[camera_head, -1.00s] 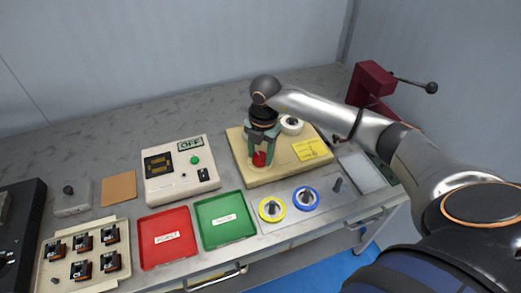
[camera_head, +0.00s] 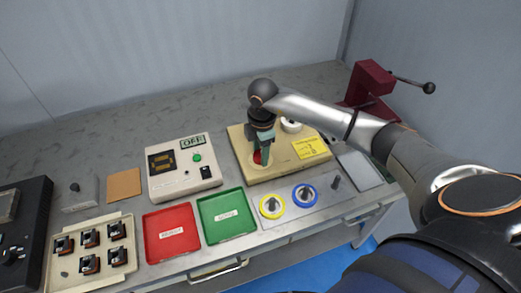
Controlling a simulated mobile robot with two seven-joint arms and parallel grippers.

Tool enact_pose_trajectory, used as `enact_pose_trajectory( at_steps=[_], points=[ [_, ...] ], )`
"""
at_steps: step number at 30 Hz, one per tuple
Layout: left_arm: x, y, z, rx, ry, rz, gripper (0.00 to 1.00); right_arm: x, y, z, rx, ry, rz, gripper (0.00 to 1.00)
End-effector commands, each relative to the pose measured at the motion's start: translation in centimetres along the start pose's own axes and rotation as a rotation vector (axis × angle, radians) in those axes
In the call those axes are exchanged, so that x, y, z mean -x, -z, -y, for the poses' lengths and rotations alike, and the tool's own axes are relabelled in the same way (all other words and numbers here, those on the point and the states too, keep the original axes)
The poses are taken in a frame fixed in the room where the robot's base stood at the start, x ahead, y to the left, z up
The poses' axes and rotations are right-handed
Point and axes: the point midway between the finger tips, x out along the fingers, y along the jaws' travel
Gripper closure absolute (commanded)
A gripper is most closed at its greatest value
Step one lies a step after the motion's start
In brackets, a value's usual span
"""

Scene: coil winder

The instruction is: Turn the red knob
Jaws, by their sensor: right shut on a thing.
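The red knob (camera_head: 257,157) sits on the cream board (camera_head: 288,172) at the back middle of the table. My right gripper (camera_head: 262,157) points down from above and is shut on the knob. Its fingers cover much of the knob, so only a bit of red shows. My left gripper is not in view.
A yellow note (camera_head: 310,149) and a white round part (camera_head: 291,125) are on the board. A control box (camera_head: 183,181), a red tray (camera_head: 172,250), a green tray (camera_head: 226,232), yellow (camera_head: 271,206) and blue (camera_head: 305,196) ringed spools, and a dark red press (camera_head: 368,82) stand around.

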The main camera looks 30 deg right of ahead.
Motion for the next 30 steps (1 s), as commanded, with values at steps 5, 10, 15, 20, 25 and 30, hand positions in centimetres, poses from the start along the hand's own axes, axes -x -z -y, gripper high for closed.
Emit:
enact_pose_trajectory(
  at_steps=[5, 10, 15, 20, 25, 30],
  points=[
    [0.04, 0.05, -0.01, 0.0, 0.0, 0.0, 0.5, 0.16, -0.14, -0.2, -0.012, -0.006, 0.003, 1.0],
    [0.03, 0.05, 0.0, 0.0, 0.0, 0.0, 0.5, 0.16, -0.15, -0.2, -0.012, -0.006, 0.003, 1.0],
    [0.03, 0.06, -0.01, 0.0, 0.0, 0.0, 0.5, 0.15, -0.14, -0.19, -0.011, -0.006, 0.003, 0.4],
    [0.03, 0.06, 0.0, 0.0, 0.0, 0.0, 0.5, 0.09, -0.1, -0.11, -0.01, -0.003, 0.002, 0.22],
    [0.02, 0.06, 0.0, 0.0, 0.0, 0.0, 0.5, 0.04, -0.06, -0.06, -0.009, -0.002, 0.002, 0.17],
    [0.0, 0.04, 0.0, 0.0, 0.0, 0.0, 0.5, 0.25, -0.03, -0.07, -0.009, -0.002, 0.001, 0.17]
  ],
)
